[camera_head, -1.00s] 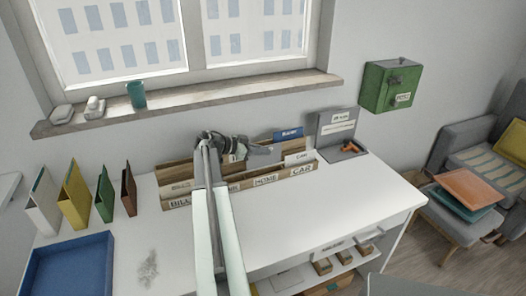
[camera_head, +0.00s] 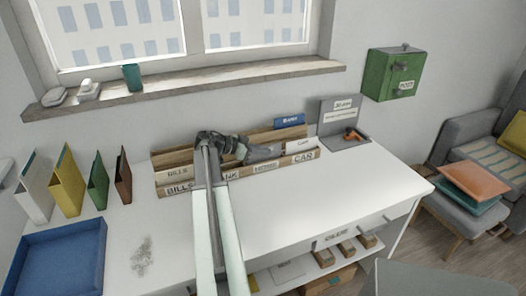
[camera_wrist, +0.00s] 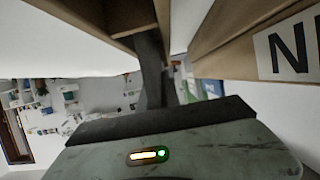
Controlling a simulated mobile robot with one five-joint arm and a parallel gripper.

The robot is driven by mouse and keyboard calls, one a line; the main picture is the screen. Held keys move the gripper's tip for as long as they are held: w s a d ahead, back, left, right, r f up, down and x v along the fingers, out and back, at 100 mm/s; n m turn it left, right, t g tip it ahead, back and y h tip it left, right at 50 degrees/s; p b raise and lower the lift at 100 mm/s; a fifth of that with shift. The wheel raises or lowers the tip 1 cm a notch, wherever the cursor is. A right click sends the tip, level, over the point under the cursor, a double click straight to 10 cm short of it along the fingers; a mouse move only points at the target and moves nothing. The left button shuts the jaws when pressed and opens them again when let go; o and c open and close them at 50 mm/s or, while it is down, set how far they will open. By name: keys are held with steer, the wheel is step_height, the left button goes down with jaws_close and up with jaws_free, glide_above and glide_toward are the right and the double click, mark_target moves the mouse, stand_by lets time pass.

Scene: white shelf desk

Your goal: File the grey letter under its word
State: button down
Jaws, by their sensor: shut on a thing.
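The wooden sorter (camera_head: 225,178) stands on the white desk against the wall, with front labels BILLS, BANK (partly covered), HOME and CAR. My gripper (camera_head: 243,149) is over its middle, around the BANK and HOME sections. A grey piece (camera_head: 264,153) at its fingers, behind the HOME label, looks like the grey letter; its lower part is hidden. In the wrist view dark grey parts (camera_wrist: 152,75) reach between tan sorter walls, beside a label (camera_wrist: 292,45) showing an N. I cannot tell which compartment the letter is over.
A blue letter (camera_head: 288,120) stands at the sorter's back right. A grey stand (camera_head: 338,122) is to its right, and a green box (camera_head: 392,74) is on the wall. Upright folders (camera_head: 97,182) and a blue tray (camera_head: 58,265) are at left.

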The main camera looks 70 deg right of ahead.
steer(key=shift+f, duration=0.2)
steer(key=c, duration=1.5)
jaws_free()
steer(key=p+v, duration=0.2)
steer(key=v, duration=0.5)
steer(key=shift+p, duration=0.4)
steer(key=shift+w+a+r, duration=0.1)
steer(key=shift+w+a, duration=0.2)
